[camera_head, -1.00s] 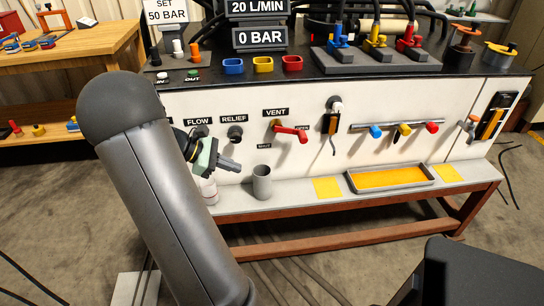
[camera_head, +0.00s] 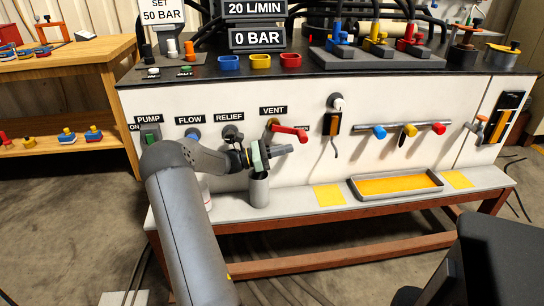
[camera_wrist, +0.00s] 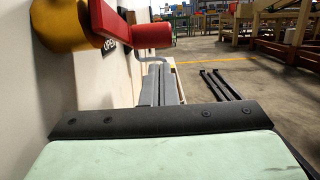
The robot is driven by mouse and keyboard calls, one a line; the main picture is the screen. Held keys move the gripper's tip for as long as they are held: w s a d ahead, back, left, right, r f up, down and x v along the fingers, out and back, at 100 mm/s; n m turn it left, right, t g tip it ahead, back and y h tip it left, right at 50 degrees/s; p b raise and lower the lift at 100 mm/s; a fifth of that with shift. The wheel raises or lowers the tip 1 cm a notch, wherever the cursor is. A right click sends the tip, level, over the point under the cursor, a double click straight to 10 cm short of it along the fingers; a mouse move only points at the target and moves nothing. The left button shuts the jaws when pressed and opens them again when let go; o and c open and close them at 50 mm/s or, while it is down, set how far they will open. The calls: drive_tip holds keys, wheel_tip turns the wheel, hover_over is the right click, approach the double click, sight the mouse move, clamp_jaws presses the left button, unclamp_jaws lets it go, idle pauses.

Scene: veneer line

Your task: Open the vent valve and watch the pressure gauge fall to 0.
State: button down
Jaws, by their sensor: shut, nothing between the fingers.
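The vent valve (camera_head: 290,132) has a red lever on a brass hub under the VENT label (camera_head: 273,110). Its lever points right and slightly down, partly over the OPEN label. In the wrist view the lever (camera_wrist: 150,37) and hub (camera_wrist: 62,25) are close, at the upper left. A display (camera_head: 257,39) reads 0 BAR. My gripper (camera_head: 288,149) is shut and empty, just below the lever, fingers pointing right. In the wrist view its fingertips (camera_wrist: 160,72) show below the red handle. A small gap seems to separate them; contact cannot be told.
A grey cup (camera_head: 259,190) stands on the shelf below my gripper. The RELIEF (camera_head: 232,134), FLOW (camera_head: 192,134) and PUMP (camera_head: 150,134) controls are to the left. A hanging tool (camera_head: 332,125) and a rail with coloured knobs (camera_head: 400,129) are to the right.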

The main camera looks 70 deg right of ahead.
drive_tip(key=shift+b+x, duration=0.3)
drive_tip(key=shift+x, duration=1.3)
drive_tip(key=r+g+p, duration=0.1)
drive_tip(key=p, duration=0.1)
drive_tip(key=s+h+p, duration=0.1)
drive_tip(key=shift+d+r+g+p, duration=0.35)
drive_tip(key=shift+r+g+p, duration=0.05)
drive_tip(key=p+v, duration=0.1)
drive_tip(key=v, duration=0.6)
drive_tip(key=shift+a+f, duration=0.15)
drive_tip(key=shift+w, duration=0.1)
